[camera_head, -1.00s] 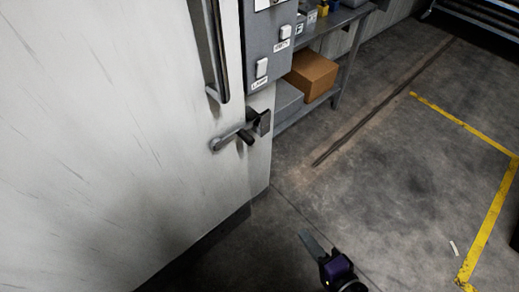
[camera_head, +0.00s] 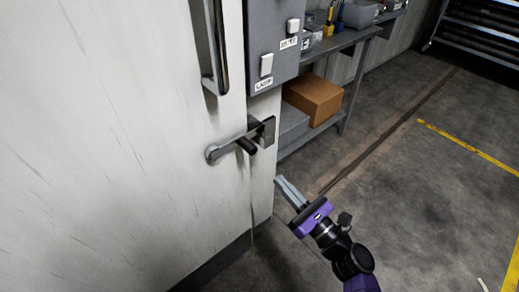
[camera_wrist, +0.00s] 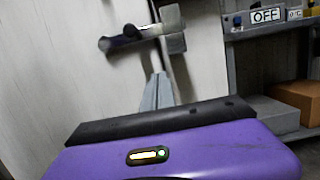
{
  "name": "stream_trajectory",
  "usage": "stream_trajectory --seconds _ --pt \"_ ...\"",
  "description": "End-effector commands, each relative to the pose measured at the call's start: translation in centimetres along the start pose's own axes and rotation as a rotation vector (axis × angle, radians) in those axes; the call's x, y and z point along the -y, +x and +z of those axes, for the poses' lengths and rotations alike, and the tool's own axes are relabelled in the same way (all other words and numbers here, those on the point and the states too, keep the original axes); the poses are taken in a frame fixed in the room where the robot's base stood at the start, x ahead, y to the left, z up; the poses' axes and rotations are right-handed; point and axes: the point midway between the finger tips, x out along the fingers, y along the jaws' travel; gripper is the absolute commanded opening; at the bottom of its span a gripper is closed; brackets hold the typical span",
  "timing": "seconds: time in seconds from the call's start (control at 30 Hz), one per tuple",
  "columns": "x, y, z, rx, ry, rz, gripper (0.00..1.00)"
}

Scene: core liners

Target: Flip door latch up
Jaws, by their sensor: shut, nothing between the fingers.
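The door latch (camera_head: 230,147) is a grey metal bar with a black knob. It lies roughly level across the door's right edge, with its right end at a dark bracket (camera_head: 265,131) on the frame. In the wrist view the latch (camera_wrist: 125,41) is above and slightly left of my fingertips. The white door (camera_head: 110,130) looks closed. My gripper (camera_head: 282,184) is shut and empty, below and right of the latch and apart from it. In the wrist view its grey fingers (camera_wrist: 157,80) are together and point up towards the latch.
A long vertical handle (camera_head: 215,45) is on the door above the latch. A grey switch box (camera_head: 262,65) is mounted to its right. A metal shelf (camera_head: 350,38) with a cardboard box (camera_head: 312,99) stands behind. Open floor (camera_head: 400,210) lies to the right.

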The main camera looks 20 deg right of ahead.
Motion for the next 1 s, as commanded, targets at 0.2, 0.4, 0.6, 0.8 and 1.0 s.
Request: stream_trajectory --seconds 0.2,0.4,0.6,0.8,1.0 --pt "-0.1 1.1 0.0 0.0 -0.002 0.002 0.0" --pt "-0.1 4.5 0.0 0.0 -0.003 0.003 0.0" --pt "-0.1 8.5 0.0 0.001 -0.004 0.002 0.0" --pt "-0.1 10.5 2.0 -0.001 -0.004 0.001 0.0" --pt "-0.1 10.9 3.6 -0.002 -0.003 0.0 0.0"
